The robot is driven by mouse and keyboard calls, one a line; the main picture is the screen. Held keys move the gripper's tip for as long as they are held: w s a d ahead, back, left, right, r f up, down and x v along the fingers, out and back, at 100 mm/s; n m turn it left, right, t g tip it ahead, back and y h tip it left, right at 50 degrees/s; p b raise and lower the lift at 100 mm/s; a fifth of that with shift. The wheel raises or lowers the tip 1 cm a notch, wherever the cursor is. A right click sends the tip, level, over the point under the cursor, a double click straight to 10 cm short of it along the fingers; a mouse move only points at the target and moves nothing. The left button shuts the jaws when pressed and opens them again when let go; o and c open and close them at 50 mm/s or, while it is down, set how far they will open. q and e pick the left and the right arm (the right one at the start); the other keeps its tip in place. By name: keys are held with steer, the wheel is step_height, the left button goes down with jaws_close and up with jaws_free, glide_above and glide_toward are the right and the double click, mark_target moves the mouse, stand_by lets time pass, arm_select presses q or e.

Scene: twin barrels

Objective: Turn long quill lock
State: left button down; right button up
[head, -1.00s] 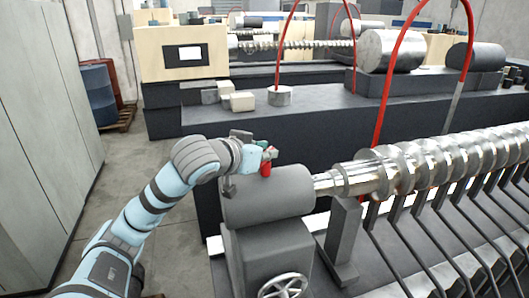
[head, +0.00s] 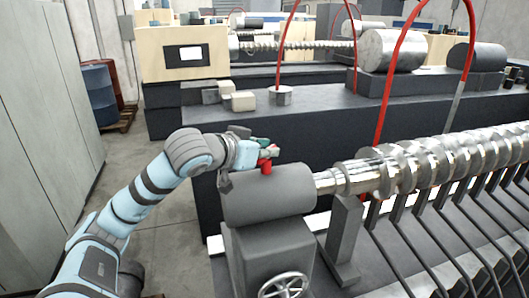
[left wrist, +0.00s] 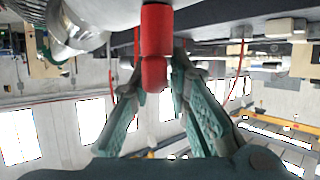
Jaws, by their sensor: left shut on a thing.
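The long quill lock is a red lever (head: 266,166) on top of the grey tailstock (head: 268,196) in the head view. My left gripper (head: 265,150) is at the lever, just above the tailstock. In the left wrist view the red lever (left wrist: 156,35) comes down from the top between the two green fingers of my left gripper (left wrist: 158,88). The fingers are shut on its lower end, one on each side. The lever's base is hidden in the wrist view. My right gripper is in neither view.
A silver handwheel (head: 284,286) is at the front of the tailstock. A long shiny screw shaft (head: 440,160) runs right from it. A red hose (head: 384,100) rises behind the shaft. Bare floor (head: 165,215) lies left of the machine.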

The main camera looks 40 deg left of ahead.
arm_select(q)
steer(key=shift+f+m+h+b, duration=0.25)
steer(key=shift+m+h+b, duration=0.7)
steer(key=shift+h, duration=0.25)
steer(key=shift+r+m+h, duration=0.15)
steer(key=shift+m+h, duration=0.7)
steer(key=shift+h, duration=0.05)
steer(key=m+h, duration=0.1)
steer(key=m+g+h+p, duration=0.1)
steer(key=shift+r+h, duration=0.2)
steer(key=shift+h, duration=0.1)
steer(key=shift+d+m+g+h+p, duration=0.1)
steer(key=shift+m+g+h+p, duration=0.4)
steer(key=shift+m+h+p, duration=0.25)
steer(key=shift+f+m, duration=0.1)
steer(key=shift+m, duration=0.15)
steer(key=shift+f+g, duration=0.1)
steer(key=shift+g, duration=0.2)
steer(key=c, duration=1.6)
jaws_free()
steer(key=shift+d, duration=0.1)
